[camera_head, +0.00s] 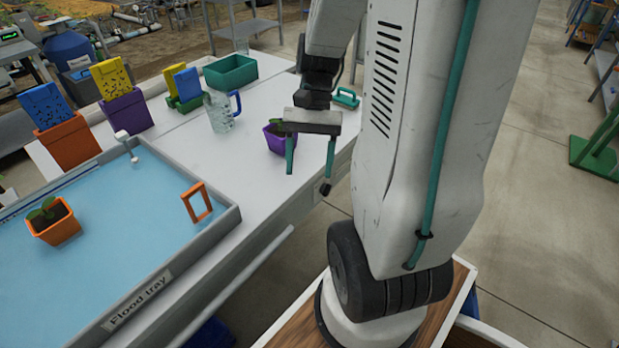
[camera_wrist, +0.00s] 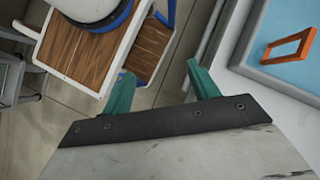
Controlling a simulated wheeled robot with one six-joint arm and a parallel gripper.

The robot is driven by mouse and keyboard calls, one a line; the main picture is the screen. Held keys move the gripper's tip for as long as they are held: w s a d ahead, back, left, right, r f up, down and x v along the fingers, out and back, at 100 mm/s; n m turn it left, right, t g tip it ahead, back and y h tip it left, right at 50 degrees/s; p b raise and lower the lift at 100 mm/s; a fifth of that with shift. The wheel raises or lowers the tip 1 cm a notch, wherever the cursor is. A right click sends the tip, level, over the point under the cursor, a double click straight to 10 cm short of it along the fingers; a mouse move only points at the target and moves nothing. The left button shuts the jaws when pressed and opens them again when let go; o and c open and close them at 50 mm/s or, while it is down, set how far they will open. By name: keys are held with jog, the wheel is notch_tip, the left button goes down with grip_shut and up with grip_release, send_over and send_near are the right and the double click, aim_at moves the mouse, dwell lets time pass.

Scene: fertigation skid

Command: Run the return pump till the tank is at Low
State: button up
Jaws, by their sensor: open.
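My gripper (camera_head: 309,176) is open and empty, its two green fingers pointing down over the bench's near edge. In the wrist view its fingers (camera_wrist: 160,84) are spread above the floor and the bench edge. A small black knob-like part (camera_head: 326,188) sits at the bench's front edge, close to one fingertip; I cannot tell whether they touch. The flood tray (camera_head: 125,312), labelled "Flood tray", holds pale blue water. An orange upright frame (camera_head: 197,203) stands in it and also shows in the wrist view (camera_wrist: 289,46). I cannot identify the return pump, the tank or a Low mark.
An orange pot with a seedling (camera_head: 55,222) stands in the tray. A purple pot (camera_head: 275,138) is close behind my gripper. A clear jug (camera_head: 220,110), a green bin (camera_head: 231,72) and a green handle (camera_head: 346,98) are farther back.

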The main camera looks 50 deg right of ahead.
jog(key=d+f+m+t+y, duration=0.2)
jog(key=d+f+m+y, duration=0.4)
jog(key=f+m, duration=0.35)
jog(key=n+t+h, duration=0.4)
jog(key=n+t, duration=1.8)
jog(key=n, duration=1.2)
send_near(326, 190)
jog(key=x, duration=0.7)
jog(key=shift+w, duration=0.35)
jog(key=shift+m, duration=0.25)
jog(key=shift+c, duration=0.3)
jog(key=c, duration=0.9)
